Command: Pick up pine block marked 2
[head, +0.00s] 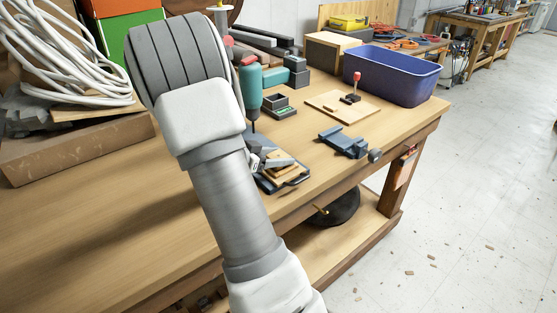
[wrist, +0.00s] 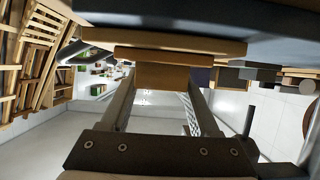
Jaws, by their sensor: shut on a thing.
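My gripper (wrist: 161,82) is shut on a small pine block (wrist: 162,77), with one finger on each side of it in the wrist view. No number can be read on the block. The block sits against flat wooden pieces (wrist: 180,46) stacked with it, and a dark tray (wrist: 270,22) lies beyond them. In the head view my gripper (head: 262,159) is at the dark tray (head: 290,181) near the bench's front edge. Flat wooden pieces (head: 282,171) show on the tray. The held block is hard to make out there, and my arm hides part of the area.
A teal drill (head: 250,88) stands just behind my gripper. A blue vise (head: 343,142) lies to the right, with a wooden board (head: 341,106) and a blue bin (head: 392,75) farther back. Coiled white hose (head: 62,55) is at the left. The bench's front left (head: 100,230) is bare.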

